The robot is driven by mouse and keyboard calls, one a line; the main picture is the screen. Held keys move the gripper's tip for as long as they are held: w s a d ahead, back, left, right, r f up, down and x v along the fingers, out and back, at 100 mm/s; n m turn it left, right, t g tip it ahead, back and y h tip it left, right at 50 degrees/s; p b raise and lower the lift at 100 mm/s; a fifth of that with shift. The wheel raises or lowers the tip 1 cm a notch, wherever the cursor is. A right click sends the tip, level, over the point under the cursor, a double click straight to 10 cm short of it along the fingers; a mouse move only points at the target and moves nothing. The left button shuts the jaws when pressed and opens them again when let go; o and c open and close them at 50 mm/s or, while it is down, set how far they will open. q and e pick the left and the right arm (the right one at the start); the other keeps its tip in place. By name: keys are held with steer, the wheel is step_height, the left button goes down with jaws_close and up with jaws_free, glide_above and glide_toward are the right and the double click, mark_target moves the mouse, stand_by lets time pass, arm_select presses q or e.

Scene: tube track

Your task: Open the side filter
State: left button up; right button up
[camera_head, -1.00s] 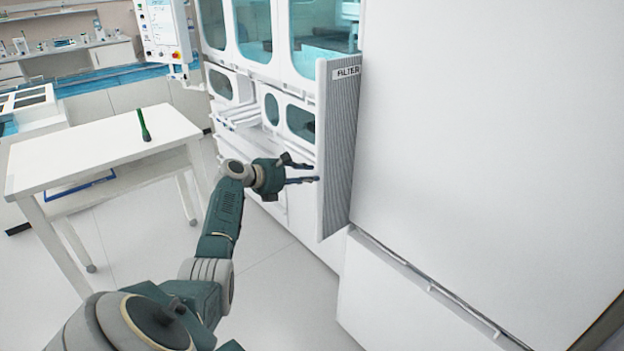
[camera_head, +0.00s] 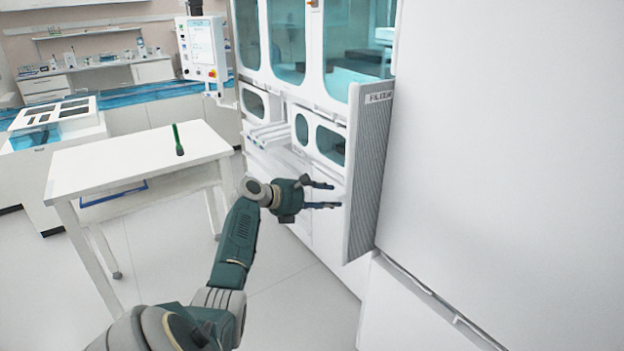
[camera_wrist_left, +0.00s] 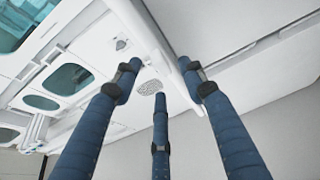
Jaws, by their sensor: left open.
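The side filter is a tall, ribbed grey panel (camera_head: 370,175) with a white edge and a FILTER label near its top. In the head view it stands out from the white machine, swung away from its front. My left gripper (camera_head: 337,195) is open, with its fingertips just left of the panel's white edge, at about its lower half. Whether they touch it I cannot tell. In the left wrist view the three blue fingers of my left gripper (camera_wrist_left: 160,95) are spread with nothing between them. My right gripper is not in view.
The white machine (camera_head: 292,92) has windows and an open drawer-like tray (camera_head: 270,135). A large white wall or cabinet (camera_head: 510,150) fills the right side. A white table (camera_head: 130,165) with a green tool (camera_head: 177,140) stands left of my arm. Floor between is clear.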

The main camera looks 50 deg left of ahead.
arm_select(q)
steer(key=v, duration=0.8)
steer(key=shift+s, duration=0.15)
